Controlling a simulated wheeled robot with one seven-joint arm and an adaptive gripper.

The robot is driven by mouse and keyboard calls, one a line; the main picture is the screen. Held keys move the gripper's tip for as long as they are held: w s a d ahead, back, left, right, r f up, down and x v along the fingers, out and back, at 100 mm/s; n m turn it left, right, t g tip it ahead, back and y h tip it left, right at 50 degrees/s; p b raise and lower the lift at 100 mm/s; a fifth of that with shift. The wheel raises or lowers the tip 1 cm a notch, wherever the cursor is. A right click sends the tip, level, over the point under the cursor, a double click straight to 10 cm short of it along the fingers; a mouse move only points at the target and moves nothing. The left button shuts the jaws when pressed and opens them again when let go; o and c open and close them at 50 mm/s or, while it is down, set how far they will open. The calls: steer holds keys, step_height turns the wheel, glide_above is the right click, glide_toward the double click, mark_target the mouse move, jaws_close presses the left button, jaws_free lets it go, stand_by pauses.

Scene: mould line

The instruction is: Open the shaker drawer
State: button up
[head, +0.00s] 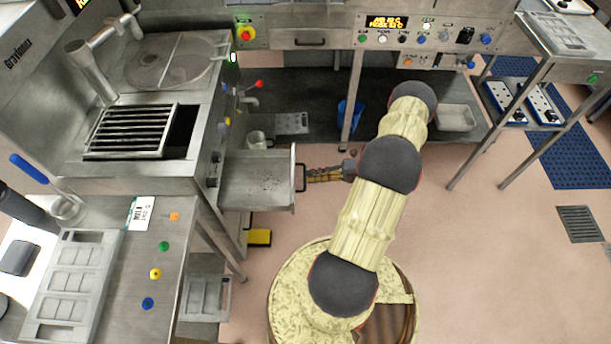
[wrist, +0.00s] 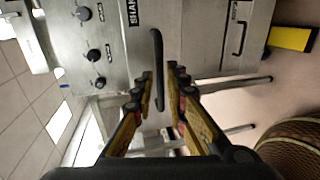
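The shaker drawer (head: 258,185) is a grey metal drawer in the front of the steel machine at the left. In the head view it stands pulled out, with its open inside showing. Its black bar handle (head: 300,177) is on the front face. In the wrist view the handle (wrist: 156,45) runs upright in the picture, beside a partly hidden label that begins "SHA". My gripper (head: 310,175) is at the handle. Contact cannot be told.
Knobs (wrist: 94,55) sit on the panel beside the drawer. A yellow pedal (head: 259,238) is on the floor below. A steel table (head: 115,270) with coloured buttons stands at the front left. A blue bin (head: 349,113) stands behind my arm.

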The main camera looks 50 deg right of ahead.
steer(key=v, duration=0.8)
stand_by(0.4)
